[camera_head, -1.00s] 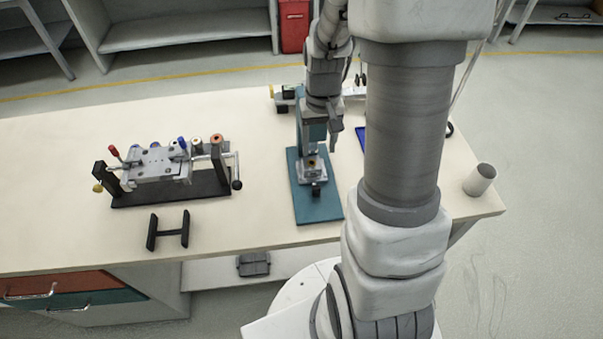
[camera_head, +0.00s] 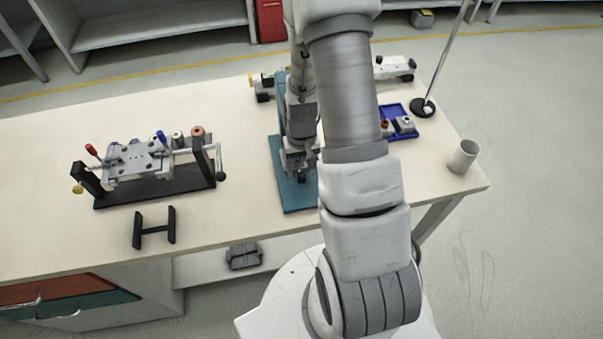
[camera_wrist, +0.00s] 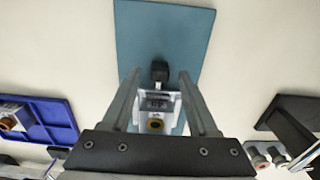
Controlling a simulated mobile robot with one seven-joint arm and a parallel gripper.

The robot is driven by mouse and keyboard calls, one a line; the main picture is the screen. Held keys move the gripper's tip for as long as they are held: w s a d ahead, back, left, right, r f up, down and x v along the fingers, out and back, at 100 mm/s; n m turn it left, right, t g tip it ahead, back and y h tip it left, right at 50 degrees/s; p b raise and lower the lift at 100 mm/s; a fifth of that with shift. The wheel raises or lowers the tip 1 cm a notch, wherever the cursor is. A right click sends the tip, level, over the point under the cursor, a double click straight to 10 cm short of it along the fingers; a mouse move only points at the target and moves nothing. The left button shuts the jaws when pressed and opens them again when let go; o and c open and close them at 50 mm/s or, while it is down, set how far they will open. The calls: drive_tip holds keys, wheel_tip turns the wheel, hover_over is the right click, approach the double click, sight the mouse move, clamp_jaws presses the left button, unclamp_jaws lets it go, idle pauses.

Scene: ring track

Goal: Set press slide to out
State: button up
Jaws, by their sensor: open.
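The press (camera_head: 281,118) is a teal stand on a teal base plate (camera_head: 300,200), toward the right of the bench. In the wrist view the press slide (camera_wrist: 158,104) is a pale grey block over the teal plate (camera_wrist: 165,30). It carries a brass-coloured ring, and a black knob (camera_wrist: 159,71) sticks out from its far end in that view. My gripper (camera_wrist: 159,76) is open, with one finger on each side of the slide and knob. I cannot tell whether the fingers touch them. In the head view my gripper (camera_head: 299,160) is low at the press and hides most of the slide.
A clamp fixture (camera_head: 140,160) with coloured knobs stands at left, with a black H-shaped stand (camera_head: 155,228) in front. The bench between fixture and press is clear.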

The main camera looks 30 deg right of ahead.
drive_tip(key=shift+f, duration=1.15)
drive_tip(key=shift+c, duration=0.2)
clamp_jaws()
idle(0.5)
